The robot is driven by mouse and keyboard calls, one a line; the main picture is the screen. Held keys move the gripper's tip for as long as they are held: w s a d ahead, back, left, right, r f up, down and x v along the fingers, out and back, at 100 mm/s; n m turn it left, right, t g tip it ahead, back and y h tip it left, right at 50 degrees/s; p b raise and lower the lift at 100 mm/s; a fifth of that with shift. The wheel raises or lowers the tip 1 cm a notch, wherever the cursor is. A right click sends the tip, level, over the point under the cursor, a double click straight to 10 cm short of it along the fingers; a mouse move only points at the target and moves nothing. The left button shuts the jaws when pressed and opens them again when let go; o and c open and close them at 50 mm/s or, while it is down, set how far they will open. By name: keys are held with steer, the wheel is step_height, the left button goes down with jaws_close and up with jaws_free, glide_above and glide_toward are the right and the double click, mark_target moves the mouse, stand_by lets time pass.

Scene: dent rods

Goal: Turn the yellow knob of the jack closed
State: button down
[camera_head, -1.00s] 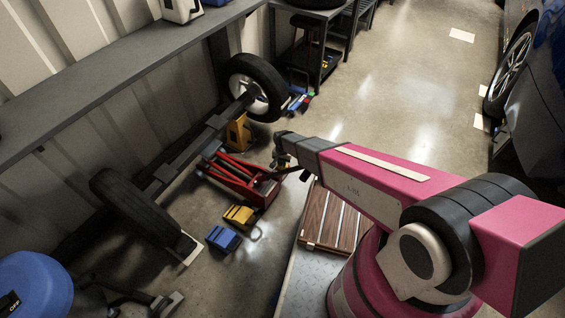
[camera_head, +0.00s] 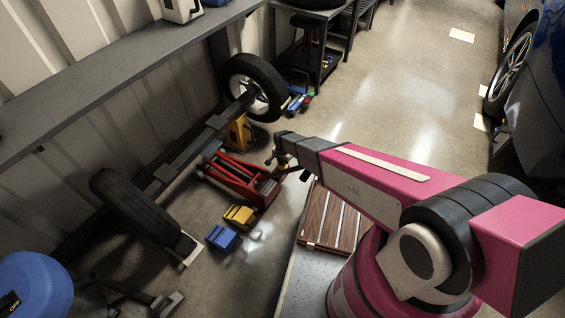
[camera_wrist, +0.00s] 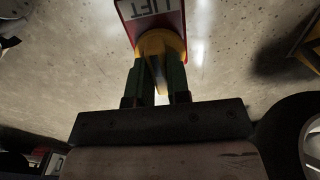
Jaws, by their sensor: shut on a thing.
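The yellow knob (camera_wrist: 158,50) is just below that label. My gripper (camera_wrist: 157,75) has its two dark fingers on either side of the knob's narrow yellow part and is shut on it.
The axle (camera_head: 190,150) with two tires lies along the wall bench. A yellow block (camera_head: 239,215) and a blue block (camera_head: 223,238) lie on the floor near the jack. A wooden slatted board (camera_head: 332,222) is under my arm. Open floor lies to the right.

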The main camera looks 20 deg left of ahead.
steer(key=c, duration=1.1)
jaws_free()
step_height(320, 180, up, 11)
steer(key=shift+f, duration=0.1)
